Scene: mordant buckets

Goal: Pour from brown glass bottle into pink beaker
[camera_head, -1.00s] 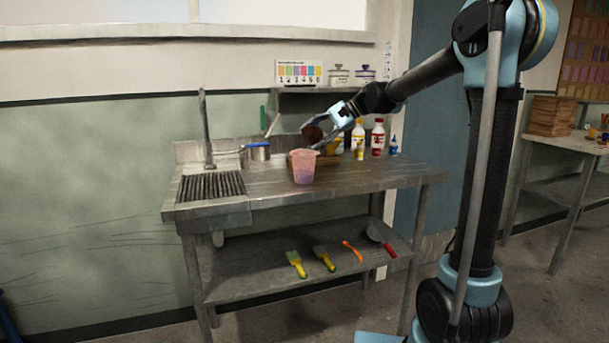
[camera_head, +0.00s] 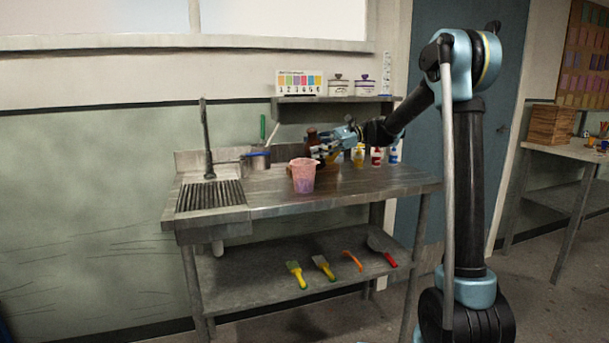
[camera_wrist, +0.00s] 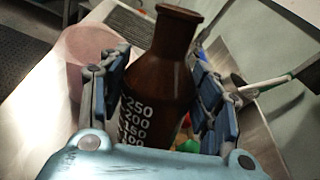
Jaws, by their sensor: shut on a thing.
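The brown glass bottle (camera_wrist: 160,90) fills the middle of the wrist view, with its open neck at the top and white volume marks on its side. My gripper (camera_wrist: 163,95) is shut around the bottle's body, one finger on each side. In the head view the bottle (camera_head: 312,137) stands about upright in my gripper (camera_head: 322,150), behind the pink beaker. The pink beaker (camera_head: 303,180) stands upright on the steel bench, with purplish content low inside. In the wrist view the beaker (camera_wrist: 88,50) is partly hidden behind the left finger.
A sink with a ribbed drainboard (camera_head: 211,194) is at the left of the steel bench (camera_head: 360,181). A blue-rimmed pot (camera_head: 257,160) stands behind. White bottles with red and yellow (camera_head: 377,156) stand at the right, under a wall shelf (camera_head: 335,99).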

